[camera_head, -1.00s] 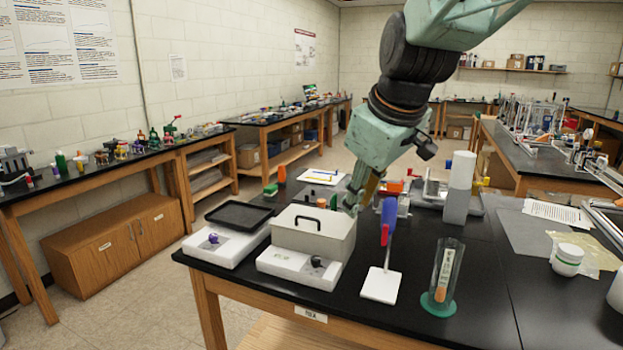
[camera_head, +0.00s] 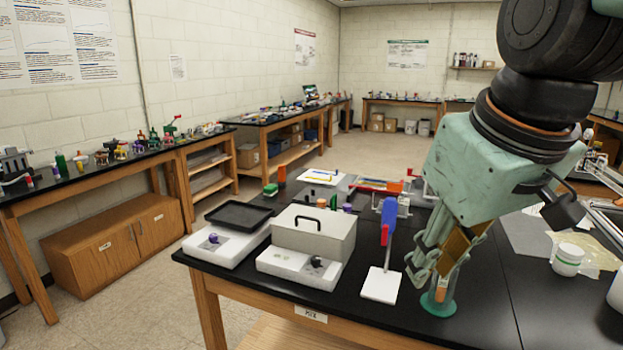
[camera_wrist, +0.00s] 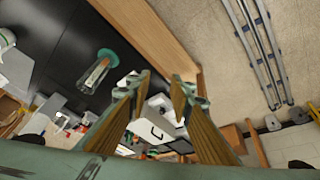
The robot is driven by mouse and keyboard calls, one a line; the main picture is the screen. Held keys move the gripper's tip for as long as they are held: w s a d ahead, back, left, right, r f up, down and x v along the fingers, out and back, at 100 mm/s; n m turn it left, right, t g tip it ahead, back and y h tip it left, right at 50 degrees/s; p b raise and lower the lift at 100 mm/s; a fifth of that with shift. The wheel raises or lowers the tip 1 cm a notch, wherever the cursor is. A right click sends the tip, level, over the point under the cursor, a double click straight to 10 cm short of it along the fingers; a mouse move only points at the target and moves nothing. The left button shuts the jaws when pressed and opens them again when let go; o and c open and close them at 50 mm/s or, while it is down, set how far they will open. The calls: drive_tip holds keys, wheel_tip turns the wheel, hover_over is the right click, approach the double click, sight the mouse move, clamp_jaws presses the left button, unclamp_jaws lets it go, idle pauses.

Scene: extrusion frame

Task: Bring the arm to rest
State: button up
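My green arm comes down from the top right of the head view. My gripper (camera_head: 428,278) points down at the front of the black bench, and hides most of the glass cylinder (camera_head: 438,303) with its green foot. In the wrist view the two fingers of my gripper (camera_wrist: 163,84) stand apart with nothing between them. The cylinder shows in the wrist view (camera_wrist: 98,72), off to the left of the fingers and apart from them.
Left of my gripper are a stand with a blue and red upright (camera_head: 388,225), a grey lidded box (camera_head: 313,240) and a black tray (camera_head: 239,215). A white jar (camera_head: 568,260) stands at the right. The front right of the bench (camera_head: 480,310) is clear.

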drive_tip(key=s+d+f+m, duration=0.1)
drive_tip(key=s+f+m, duration=0.1)
drive_tip(key=s, duration=0.5)
drive_tip(key=s+d+f+m, duration=0.1)
drive_tip(key=s+d+f, duration=0.1)
drive_tip(key=s, duration=0.6)
drive_tip(key=shift+d+m+g+h, duration=0.15)
drive_tip(key=shift+m+g+h, duration=0.15)
drive_tip(key=shift+m, duration=0.1)
idle(1.4)
